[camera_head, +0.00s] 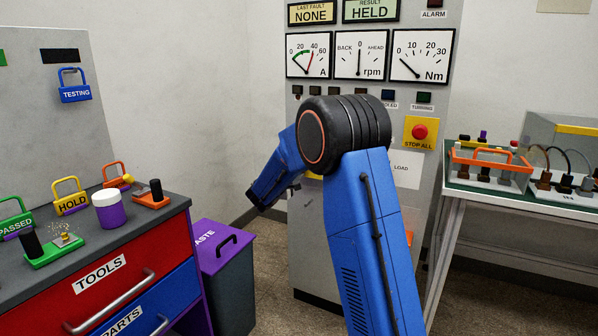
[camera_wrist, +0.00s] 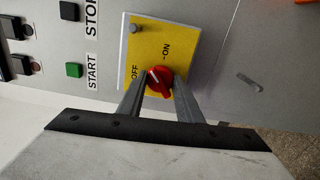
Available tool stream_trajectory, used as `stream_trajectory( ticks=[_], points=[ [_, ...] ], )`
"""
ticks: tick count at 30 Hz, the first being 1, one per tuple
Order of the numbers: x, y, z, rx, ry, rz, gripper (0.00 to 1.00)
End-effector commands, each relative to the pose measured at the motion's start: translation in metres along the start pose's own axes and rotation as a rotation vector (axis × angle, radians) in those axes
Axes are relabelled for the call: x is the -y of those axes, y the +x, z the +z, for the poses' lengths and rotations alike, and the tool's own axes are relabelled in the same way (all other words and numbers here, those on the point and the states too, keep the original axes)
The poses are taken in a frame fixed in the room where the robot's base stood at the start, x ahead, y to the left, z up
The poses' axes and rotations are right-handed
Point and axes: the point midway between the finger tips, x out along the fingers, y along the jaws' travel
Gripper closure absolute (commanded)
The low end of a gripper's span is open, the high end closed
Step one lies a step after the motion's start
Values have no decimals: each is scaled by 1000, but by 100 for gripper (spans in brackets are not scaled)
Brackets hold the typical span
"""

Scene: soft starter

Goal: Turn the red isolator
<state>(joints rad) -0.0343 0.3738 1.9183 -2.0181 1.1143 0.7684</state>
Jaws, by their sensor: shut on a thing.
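The red isolator (camera_wrist: 160,81) is a round red knob with a white mark, on a yellow plate (camera_wrist: 157,45) lettered OFF and ON in the wrist view. My gripper (camera_wrist: 159,88) has one finger on each side of the knob and is shut on it. The white mark points toward the OFF lettering side. In the head view my blue arm hides the isolator and the gripper; only a sliver of yellow shows behind the arm.
A green START button (camera_wrist: 74,70) and a black STOP button (camera_wrist: 69,11) sit beside the plate. In the head view, a red STOP ALL button (camera_head: 420,132) is right of my arm. A tool cabinet (camera_head: 130,262) stands left and a bench (camera_head: 470,192) right.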

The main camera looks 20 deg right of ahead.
Motion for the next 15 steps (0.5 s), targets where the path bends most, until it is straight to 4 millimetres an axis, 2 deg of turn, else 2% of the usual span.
stream_trajectory(
  ticks=[15],
  points=[
    [2, -1, -1, -2, -484, -2, 90]
  ],
)
